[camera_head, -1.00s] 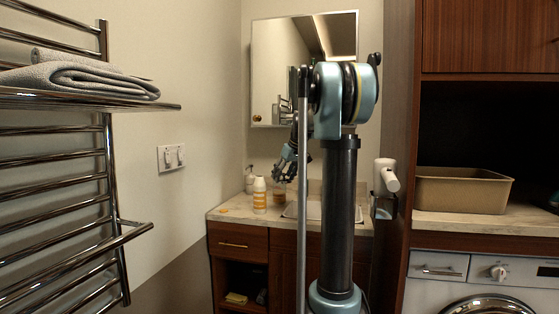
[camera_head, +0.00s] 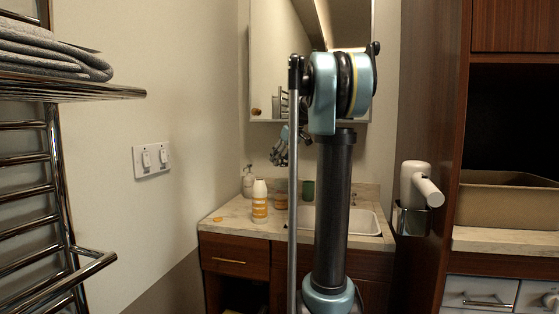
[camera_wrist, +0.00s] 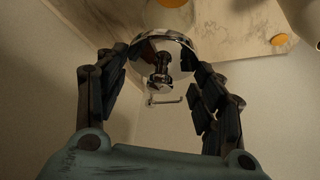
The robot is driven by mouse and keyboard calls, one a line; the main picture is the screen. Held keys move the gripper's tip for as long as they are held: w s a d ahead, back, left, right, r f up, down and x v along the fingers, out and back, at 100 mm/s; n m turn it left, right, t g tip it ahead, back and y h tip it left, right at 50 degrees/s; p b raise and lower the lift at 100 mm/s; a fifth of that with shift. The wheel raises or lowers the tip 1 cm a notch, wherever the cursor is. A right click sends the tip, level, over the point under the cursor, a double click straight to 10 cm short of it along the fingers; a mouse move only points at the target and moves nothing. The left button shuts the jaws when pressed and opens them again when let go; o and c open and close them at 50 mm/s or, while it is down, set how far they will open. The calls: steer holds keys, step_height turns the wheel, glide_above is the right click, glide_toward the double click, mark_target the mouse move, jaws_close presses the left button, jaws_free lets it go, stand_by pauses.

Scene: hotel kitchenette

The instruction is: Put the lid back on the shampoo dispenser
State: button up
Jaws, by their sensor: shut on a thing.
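My gripper (camera_head: 281,150) hangs over the back left of the sink counter, in front of the mirror. In the wrist view my gripper (camera_wrist: 160,62) is shut on a shiny chrome round piece (camera_wrist: 182,47), probably the lid, with a dark stem and a hooked bar below it in the picture. A white bottle with orange bands (camera_head: 260,203) stands upright on the counter, below and left of my gripper. A pale pump bottle (camera_head: 248,183) stands behind it by the wall. I cannot tell which one is the shampoo dispenser.
An amber jar (camera_head: 281,201) and a green cup (camera_head: 308,190) stand by the sink (camera_head: 358,222). A flat orange piece (camera_head: 217,219) lies at the counter's left. A towel rack (camera_head: 60,190) is at left, a white hair dryer (camera_head: 413,183) at right.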

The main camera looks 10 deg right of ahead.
mark_target(282, 163)
steer(key=shift+w+d, duration=0.1)
steer(key=shift+w, duration=0.05)
steer(key=shift+f, duration=3.1)
steer(key=shift+a, duration=0.2)
steer(key=shift+s+d, duration=0.15)
steer(key=shift+s, duration=0.05)
steer(key=shift+f, duration=0.1)
stand_by(0.3)
steer(key=o, duration=1)
